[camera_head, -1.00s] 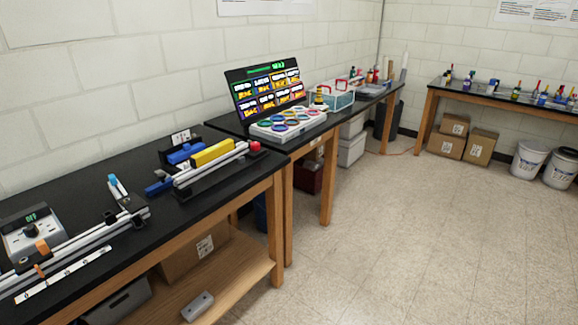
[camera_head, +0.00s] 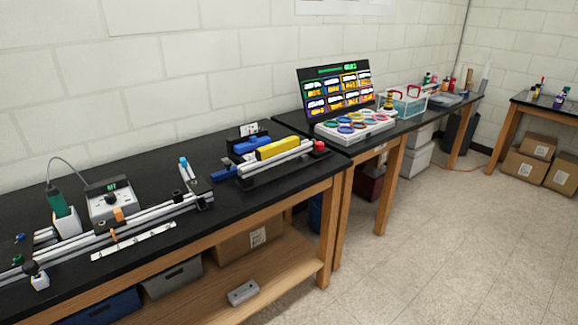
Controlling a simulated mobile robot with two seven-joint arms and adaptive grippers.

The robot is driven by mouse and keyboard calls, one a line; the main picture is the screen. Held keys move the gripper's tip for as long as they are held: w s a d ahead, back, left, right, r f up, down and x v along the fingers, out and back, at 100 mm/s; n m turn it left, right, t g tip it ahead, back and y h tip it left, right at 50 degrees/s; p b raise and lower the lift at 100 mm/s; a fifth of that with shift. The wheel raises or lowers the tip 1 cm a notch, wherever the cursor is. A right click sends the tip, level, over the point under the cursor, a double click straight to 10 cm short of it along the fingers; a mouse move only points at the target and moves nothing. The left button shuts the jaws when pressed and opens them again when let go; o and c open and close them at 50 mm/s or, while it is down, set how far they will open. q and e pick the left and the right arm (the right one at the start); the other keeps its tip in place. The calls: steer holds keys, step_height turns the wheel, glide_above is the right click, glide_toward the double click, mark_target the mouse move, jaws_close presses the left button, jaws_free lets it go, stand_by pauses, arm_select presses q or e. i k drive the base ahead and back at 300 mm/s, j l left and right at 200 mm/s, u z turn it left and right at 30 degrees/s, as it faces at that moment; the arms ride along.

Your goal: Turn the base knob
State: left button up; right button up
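An aluminium extrusion rail (camera_head: 155,213) lies along the front of the near black bench (camera_head: 240,208). Several small fittings sit on it. A dark knob-like part (camera_head: 33,268) tops a small white block at the rail's left end. Another dark fitting (camera_head: 204,202) sits at its right end. A grey control box (camera_head: 110,203) with a small lit display and a dark dial stands behind the rail. I cannot tell which of these is the base knob. Neither of my grippers is in view.
A green-handled tool (camera_head: 58,203) stands in a white holder with a cable. A yellow block (camera_head: 278,148) and a red knob (camera_head: 319,146) are on a second fixture to the right. A screen (camera_head: 338,90) stands beyond. The floor (camera_head: 440,240) at right is clear.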

mark_target(319, 146)
steer(key=i+l+u, duration=0.2)
steer(key=i, duration=0.25)
steer(key=i+l+u, duration=0.15)
steer(key=i, duration=0.35)
steer(key=i+l+u, duration=0.2)
steer(key=i, duration=0.25)
